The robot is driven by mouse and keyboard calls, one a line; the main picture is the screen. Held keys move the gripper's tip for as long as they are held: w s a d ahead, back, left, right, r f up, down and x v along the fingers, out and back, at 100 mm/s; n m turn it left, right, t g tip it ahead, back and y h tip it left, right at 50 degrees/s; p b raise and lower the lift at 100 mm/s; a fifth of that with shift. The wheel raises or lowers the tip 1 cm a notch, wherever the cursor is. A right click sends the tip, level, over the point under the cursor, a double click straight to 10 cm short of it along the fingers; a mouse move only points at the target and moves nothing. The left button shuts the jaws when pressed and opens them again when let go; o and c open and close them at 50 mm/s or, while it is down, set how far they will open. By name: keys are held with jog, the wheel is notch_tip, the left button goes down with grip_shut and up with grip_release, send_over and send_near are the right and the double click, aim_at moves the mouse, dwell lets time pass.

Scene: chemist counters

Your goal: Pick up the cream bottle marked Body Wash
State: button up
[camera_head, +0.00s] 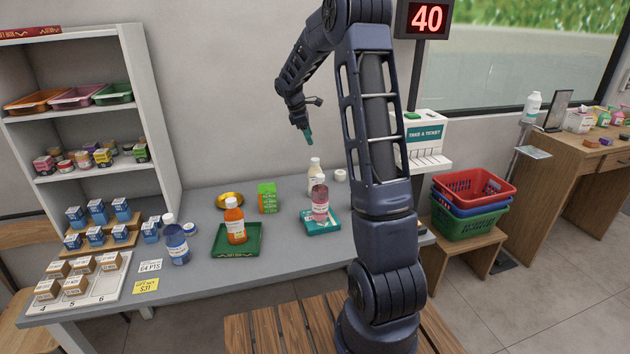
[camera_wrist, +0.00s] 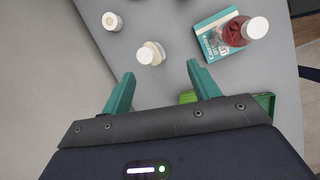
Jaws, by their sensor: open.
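My gripper (camera_head: 307,137) is above the counter, up and slightly left of the cream bottle. In the wrist view my gripper (camera_wrist: 160,72) has its two teal fingers spread apart with nothing between them.
A green box (camera_head: 267,198) and an orange bottle (camera_head: 235,222) on a green tray (camera_head: 222,249) are to the left.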

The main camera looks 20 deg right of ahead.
jog(key=n, duration=0.2)
send_near(313, 159)
jog(key=f, duration=0.1)
jog(key=shift+g+h, duration=0.3)
jog(key=x, duration=1.1)
jog(key=shift+w+f, duration=0.1)
jog(key=shift+f, duration=0.1)
grip_shut()
